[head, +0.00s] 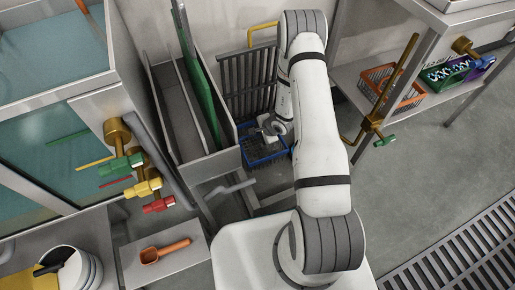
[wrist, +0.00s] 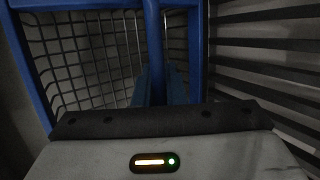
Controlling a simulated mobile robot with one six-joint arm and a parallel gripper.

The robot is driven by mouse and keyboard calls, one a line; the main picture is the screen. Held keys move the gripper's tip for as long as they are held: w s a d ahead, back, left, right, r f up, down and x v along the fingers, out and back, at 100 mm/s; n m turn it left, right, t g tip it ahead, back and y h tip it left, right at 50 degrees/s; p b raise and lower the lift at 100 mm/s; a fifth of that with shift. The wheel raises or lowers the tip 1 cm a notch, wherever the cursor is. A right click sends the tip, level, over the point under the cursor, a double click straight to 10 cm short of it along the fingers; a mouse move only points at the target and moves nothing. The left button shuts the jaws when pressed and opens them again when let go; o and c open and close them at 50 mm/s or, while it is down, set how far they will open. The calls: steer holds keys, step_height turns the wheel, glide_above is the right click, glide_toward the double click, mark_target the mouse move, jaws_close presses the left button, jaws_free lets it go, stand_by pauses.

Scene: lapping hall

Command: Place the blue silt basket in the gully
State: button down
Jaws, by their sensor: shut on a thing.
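The blue silt basket (head: 267,160) hangs under my gripper (head: 271,128) in the head view, in the narrow space between the metal tank and my arm. Its blue rim and dark wire mesh show; my arm hides part of its right side. In the wrist view my gripper (wrist: 160,92) is shut on the basket's blue central bar (wrist: 153,40), with the mesh seen on both sides. I cannot make out the gully opening clearly, nor whether the basket rests on anything.
A dark slatted grate (head: 245,80) stands upright behind the basket. A metal trough with a green panel (head: 196,75) is close on the left. A shelf with an orange basket (head: 392,88) is at the right. A floor grating (head: 465,250) lies at lower right, with clear floor beside it.

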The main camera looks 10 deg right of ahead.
steer(key=b, duration=0.2)
glide_toward(253, 144)
steer(key=x, duration=0.4)
steer(key=shift+w+a, duration=0.35)
steer(key=shift+w, duration=0.1)
steer(key=shift+f+b, duration=0.35)
steer(key=shift+f+b, duration=0.25)
steer(key=shift+b, duration=0.15)
steer(key=c, duration=1.5)
jaws_free()
